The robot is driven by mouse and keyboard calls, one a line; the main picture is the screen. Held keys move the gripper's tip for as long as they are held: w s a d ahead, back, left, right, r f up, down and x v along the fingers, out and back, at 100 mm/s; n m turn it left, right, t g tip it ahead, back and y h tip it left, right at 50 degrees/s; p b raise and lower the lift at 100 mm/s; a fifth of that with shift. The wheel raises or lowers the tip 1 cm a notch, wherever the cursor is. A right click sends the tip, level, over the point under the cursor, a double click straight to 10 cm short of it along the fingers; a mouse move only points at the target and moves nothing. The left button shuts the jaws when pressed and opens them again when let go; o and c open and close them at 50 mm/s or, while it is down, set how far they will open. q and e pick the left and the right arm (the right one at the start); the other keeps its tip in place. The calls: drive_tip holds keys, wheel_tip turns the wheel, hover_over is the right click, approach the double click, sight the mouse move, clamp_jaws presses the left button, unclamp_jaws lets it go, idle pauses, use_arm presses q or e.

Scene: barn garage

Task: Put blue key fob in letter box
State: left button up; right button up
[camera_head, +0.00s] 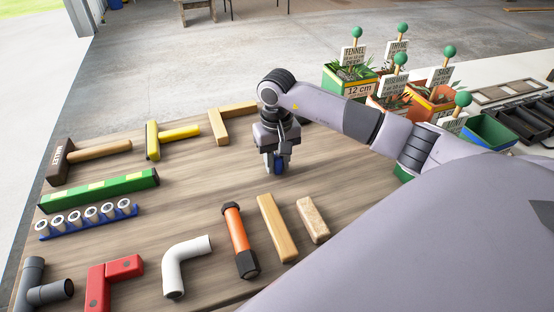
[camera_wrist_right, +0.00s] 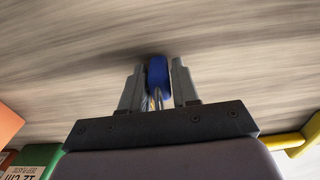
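The blue key fob (camera_wrist_right: 157,72) is between the two fingers of my right gripper (camera_wrist_right: 157,85), with a metal ring below it in the right wrist view. The fingers lie close along both its sides and look shut on it. In the head view my right gripper (camera_head: 275,163) points down at the wooden table (camera_head: 180,200), with a bit of the blue fob (camera_head: 279,165) between its fingers. I cannot tell whether the fob touches the table. My left gripper is not in view. I see no letter box in either view.
A mallet (camera_head: 90,152), yellow tool (camera_head: 172,138), green block (camera_head: 98,190), blue rack (camera_head: 87,218), white pipe elbow (camera_head: 185,263) and orange-handled tool (camera_head: 240,240) lie left and in front. Herb planters (camera_head: 360,90) stand at the back right. The table around my right gripper is clear.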

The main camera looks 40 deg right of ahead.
drive_tip(key=shift+o, duration=1.1)
